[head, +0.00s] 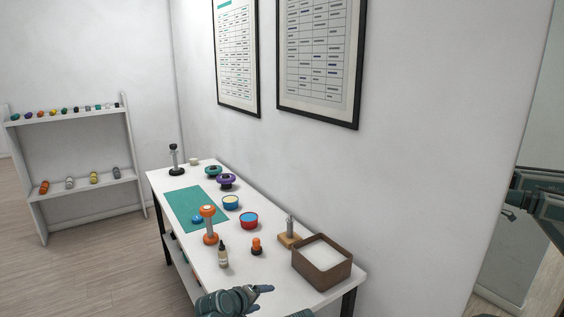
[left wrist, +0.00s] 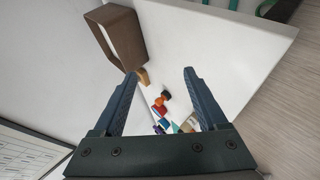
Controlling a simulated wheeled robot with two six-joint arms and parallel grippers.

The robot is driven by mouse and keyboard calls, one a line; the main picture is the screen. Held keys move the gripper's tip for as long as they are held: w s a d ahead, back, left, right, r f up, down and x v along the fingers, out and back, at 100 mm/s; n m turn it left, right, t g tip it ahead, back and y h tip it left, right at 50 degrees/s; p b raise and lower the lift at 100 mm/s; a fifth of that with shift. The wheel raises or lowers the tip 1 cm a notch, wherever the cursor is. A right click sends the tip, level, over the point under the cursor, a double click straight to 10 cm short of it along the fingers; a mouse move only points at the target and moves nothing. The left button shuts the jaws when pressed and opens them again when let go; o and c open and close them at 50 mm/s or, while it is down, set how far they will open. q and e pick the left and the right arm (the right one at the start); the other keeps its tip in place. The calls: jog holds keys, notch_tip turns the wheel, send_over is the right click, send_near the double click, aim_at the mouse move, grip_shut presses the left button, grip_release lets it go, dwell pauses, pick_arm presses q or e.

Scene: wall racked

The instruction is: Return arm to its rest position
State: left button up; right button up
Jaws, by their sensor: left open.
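My left gripper (head: 262,291) is at the bottom of the head view, over the near end of the white table (head: 318,293). In the left wrist view its two dark fingers (left wrist: 160,76) stand wide apart with nothing between them. The tabletop shows beyond the fingers, with the brown box (left wrist: 122,38) to the left of them. Part of an arm of mine (head: 540,197) shows at the right edge of the head view. I see no fingers of my right gripper.
The brown box (head: 322,277), a wooden stand (head: 290,241), a dropper bottle (head: 222,258), an orange stand (head: 210,238) and bowls (head: 249,226) are on the table. A wall with framed charts (head: 319,104) runs behind it. A shelf (head: 85,183) stands far left.

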pick_arm(q)
jog(key=s+a+f+m+g+y, duration=0.3)
jog(key=s+a+f+m+g, duration=0.15)
jog(key=s, duration=0.25)
jog(key=s+a+f+m+g+y, duration=0.2)
jog(key=s+a+f+m+g, duration=0.15)
jog(key=s+a, duration=0.3)
jog(key=s+d+f+m+g+y+b, duration=0.1)
jog(key=s+d+f+m+b, duration=0.2)
jog(key=s+d, duration=0.4)
jog(key=d, duration=0.4)
jog(key=shift+f+m, duration=0.2)
jog(key=shift+m, duration=0.2)
